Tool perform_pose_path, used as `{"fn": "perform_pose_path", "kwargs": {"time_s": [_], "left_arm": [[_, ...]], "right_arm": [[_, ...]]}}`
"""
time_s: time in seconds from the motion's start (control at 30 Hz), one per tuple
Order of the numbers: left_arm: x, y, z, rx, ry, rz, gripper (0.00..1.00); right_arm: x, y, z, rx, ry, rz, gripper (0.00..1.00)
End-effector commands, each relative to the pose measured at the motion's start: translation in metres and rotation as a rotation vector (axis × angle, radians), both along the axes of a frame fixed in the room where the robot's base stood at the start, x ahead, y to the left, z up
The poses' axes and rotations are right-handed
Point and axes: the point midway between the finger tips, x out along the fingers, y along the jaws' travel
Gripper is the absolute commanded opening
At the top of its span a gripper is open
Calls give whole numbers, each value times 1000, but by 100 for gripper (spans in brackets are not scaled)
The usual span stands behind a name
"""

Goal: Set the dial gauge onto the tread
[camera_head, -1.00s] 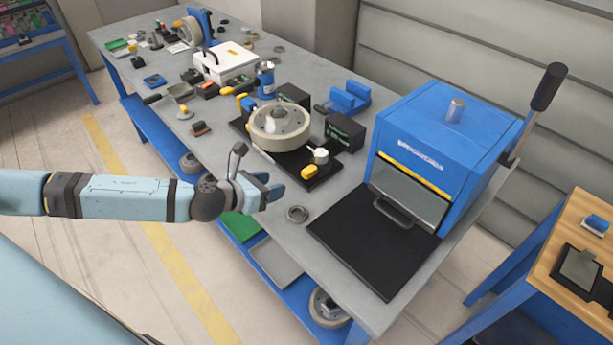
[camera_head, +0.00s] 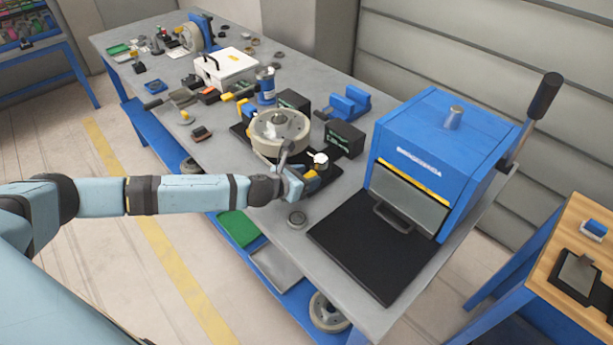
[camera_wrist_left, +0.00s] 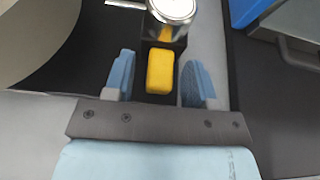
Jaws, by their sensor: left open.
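The dial gauge (camera_head: 320,158) has a round pale dial and stands on a black plate beside the wheel; its dial also shows at the top of the left wrist view (camera_wrist_left: 172,9). A yellow block (camera_wrist_left: 160,70) sits just below the dial in that view and seems to be part of the gauge. The wheel lies flat with its pale tread (camera_head: 262,146) facing outward. My left gripper (camera_head: 303,180) is open, low by the plate's front edge. In the wrist view its blue fingers (camera_wrist_left: 160,80) stand either side of the yellow block with gaps. My right gripper is out of view.
A blue press (camera_head: 440,150) with a black mat (camera_head: 370,245) stands to the right. Black boxes (camera_head: 345,138) and a blue cradle (camera_head: 349,102) are behind. Bare table (camera_head: 225,150) lies left of the wheel.

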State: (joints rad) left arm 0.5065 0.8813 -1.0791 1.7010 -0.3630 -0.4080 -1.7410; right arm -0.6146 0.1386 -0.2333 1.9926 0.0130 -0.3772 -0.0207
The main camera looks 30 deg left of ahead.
Motion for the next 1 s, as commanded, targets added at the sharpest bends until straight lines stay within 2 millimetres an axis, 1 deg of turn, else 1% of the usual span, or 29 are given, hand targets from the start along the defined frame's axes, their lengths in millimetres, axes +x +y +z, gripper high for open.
{"fn": "perform_pose_path", "kwargs": {"time_s": [0.27, 0.3, 0.37, 0.4, 0.47, 0.5, 0.67, 0.77, 0.9, 1.0], "left_arm": [[2, -1, -1, 0, 0, -1, 51], [1, -1, -1, 0, 0, -1, 46], [1, -1, -1, 0, 0, -1, 33], [1, -1, -1, 0, 0, -1, 24], [1, -1, -1, 0, 0, -1, 10], [1, -1, -1, 0, 0, -1, 0], [2, 1, 0, 0, 0, 0, 0], [5, 10, 1, 2, -2, 1, 0], [12, 29, 1, 2, -2, 2, 0], [14, 33, 0, 0, -1, 1, 0]], "right_arm": [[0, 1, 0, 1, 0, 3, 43], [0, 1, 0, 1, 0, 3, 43], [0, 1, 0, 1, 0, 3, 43], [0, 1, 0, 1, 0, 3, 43], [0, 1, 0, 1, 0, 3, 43], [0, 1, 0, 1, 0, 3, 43], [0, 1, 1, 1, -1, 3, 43], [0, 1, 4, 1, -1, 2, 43], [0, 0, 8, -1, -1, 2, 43], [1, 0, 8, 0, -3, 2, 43]]}}
